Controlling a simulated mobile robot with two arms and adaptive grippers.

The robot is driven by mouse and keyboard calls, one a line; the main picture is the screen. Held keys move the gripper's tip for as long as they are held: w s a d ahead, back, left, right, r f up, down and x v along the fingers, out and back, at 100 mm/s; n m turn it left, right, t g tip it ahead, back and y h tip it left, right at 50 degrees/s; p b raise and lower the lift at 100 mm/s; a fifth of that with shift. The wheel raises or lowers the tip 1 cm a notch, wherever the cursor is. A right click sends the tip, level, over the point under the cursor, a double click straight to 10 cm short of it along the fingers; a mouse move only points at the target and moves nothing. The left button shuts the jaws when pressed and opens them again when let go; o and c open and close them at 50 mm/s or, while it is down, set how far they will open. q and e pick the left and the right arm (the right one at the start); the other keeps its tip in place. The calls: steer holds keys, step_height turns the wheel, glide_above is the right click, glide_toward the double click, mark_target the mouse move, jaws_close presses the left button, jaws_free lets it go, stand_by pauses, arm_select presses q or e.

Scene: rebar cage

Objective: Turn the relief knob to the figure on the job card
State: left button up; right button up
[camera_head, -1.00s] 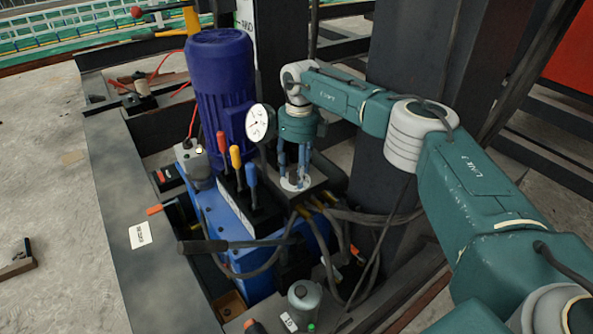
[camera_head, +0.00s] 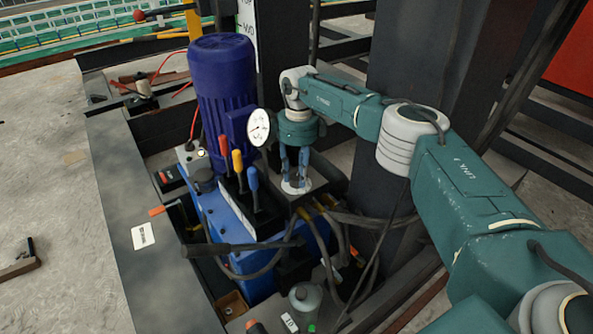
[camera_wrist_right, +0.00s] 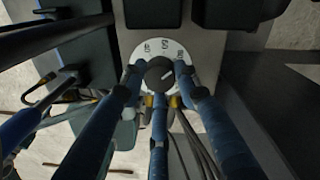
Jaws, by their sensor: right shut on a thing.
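In the head view the fingers hide the knob. A white card (camera_head: 142,236), perhaps the job card, lies on the dark beam at left; its print is unreadable. My left gripper is out of view.
A blue motor (camera_head: 222,85) and a pressure gauge (camera_head: 259,127) stand close to the left of my right gripper. Hoses (camera_head: 325,235) run below the dial. A dark column (camera_head: 405,70) stands behind my arm.

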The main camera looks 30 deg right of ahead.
mark_target(299, 175)
steer(key=shift+s+d+f, duration=0.1)
steer(key=shift+s+d, duration=0.05)
steer(key=o, duration=1.2)
steer(key=shift+c, duration=0.2)
steer(key=shift+r, duration=0.6)
steer(key=r, duration=0.6)
steer(key=shift+d+r, duration=0.2)
